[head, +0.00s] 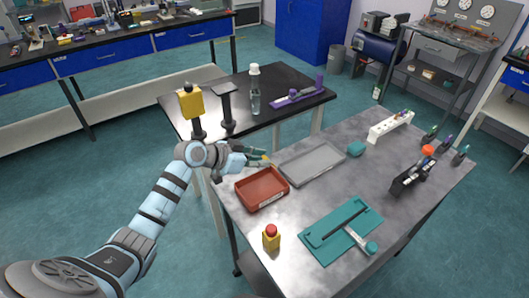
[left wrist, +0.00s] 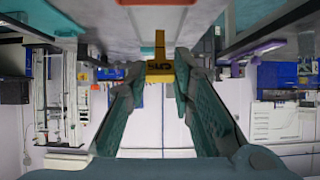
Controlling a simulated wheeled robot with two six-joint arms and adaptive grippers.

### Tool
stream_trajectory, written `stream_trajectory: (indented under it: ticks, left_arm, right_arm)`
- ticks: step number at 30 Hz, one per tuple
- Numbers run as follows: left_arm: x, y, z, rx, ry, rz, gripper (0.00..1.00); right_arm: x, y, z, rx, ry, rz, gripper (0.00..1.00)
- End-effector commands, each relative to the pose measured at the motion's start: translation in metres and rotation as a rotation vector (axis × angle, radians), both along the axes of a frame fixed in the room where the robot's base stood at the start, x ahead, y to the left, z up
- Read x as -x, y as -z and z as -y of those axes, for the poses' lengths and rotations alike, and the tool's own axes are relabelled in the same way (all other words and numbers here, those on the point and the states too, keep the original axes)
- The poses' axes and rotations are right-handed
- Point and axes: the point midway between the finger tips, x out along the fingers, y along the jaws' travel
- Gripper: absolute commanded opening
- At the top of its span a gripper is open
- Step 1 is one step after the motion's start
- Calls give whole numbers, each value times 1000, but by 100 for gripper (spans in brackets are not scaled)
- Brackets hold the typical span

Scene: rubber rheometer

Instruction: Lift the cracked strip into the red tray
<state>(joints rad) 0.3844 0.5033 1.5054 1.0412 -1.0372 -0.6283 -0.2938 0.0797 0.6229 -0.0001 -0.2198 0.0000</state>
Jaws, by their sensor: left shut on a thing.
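My left gripper (head: 264,158) is over the left edge of the grey metal table, just behind the red tray (head: 262,188) and by the left end of the grey tray. In the left wrist view its two teal-padded fingers (left wrist: 160,75) are shut on a small yellow-orange strip (left wrist: 160,66) with dark marks on it, which I take for the cracked strip. In the head view only a bit of yellow shows at the fingertips. The red tray looks empty and is also at the top of the left wrist view (left wrist: 156,2). My right gripper is not in view.
The grey tray (head: 312,164) lies right of the red tray and looks empty. A yellow block with a red button (head: 271,238) and a teal cutting fixture (head: 341,231) are nearer. A white rack (head: 391,127) and teal lump (head: 356,149) are farther back. A black table (head: 290,80) stands behind.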

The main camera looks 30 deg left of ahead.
Motion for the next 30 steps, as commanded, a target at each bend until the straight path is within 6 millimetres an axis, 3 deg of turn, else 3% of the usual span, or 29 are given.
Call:
stream_trajectory:
  ticks: [11, 24, 30]
  left_arm:
    - [4, 2, -2, 14, -8, -6, 8]
    - [4, 64, -2, 13, -7, -6, 8]
    - [4, 78, -2, 12, -7, -5, 8]
  right_arm:
    - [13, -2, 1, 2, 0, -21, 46]
    - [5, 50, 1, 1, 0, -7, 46]
    - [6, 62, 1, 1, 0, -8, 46]
